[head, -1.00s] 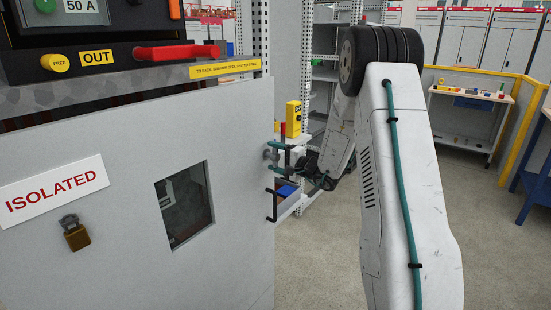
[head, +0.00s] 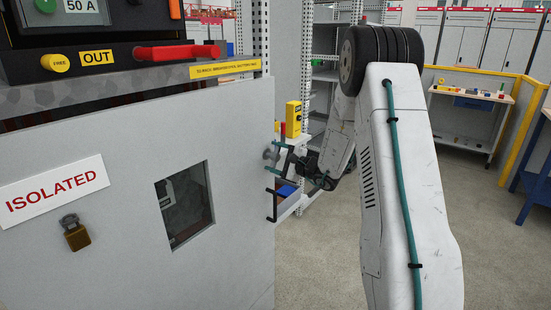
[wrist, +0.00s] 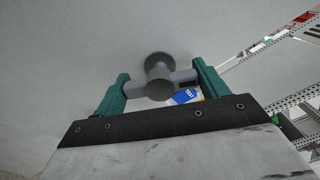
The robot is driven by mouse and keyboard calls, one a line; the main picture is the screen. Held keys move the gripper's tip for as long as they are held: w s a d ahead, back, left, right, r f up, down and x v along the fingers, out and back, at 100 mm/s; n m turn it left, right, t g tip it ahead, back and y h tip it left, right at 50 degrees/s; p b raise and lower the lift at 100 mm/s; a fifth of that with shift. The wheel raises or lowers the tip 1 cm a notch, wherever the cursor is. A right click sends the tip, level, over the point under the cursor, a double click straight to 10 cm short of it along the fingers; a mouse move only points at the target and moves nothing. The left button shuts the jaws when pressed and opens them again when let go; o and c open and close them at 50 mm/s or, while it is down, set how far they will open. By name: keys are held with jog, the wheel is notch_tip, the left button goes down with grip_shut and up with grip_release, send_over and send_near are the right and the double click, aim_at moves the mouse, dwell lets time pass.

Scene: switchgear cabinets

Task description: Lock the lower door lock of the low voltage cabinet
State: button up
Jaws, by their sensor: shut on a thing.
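The door lock (head: 268,154) is a grey knob with a crossbar near the right edge of the grey cabinet door (head: 110,240). In the wrist view the lock's round hub and crossbar (wrist: 158,80) stand out from the door face, the bar lying nearly level across the picture. My gripper (wrist: 158,83) has its two teal fingers at the two ends of the bar, shut on it. In the head view my gripper (head: 283,158) is small and reaches the lock from the right. Which lock of the cabinet this is cannot be told.
A black handle (head: 272,205) is just below the lock at the door's edge. A white ISOLATED sign (head: 50,190), a padlock (head: 75,233) and a window (head: 185,205) are on the door. Shelving and a yellow box (head: 293,118) stand behind; the floor at right is open.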

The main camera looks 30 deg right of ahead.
jog(key=m, duration=1.2)
jog(key=shift+m, duration=0.3)
dwell(0.4)
jog(key=o, duration=1)
jog(key=shift+v, duration=3.9)
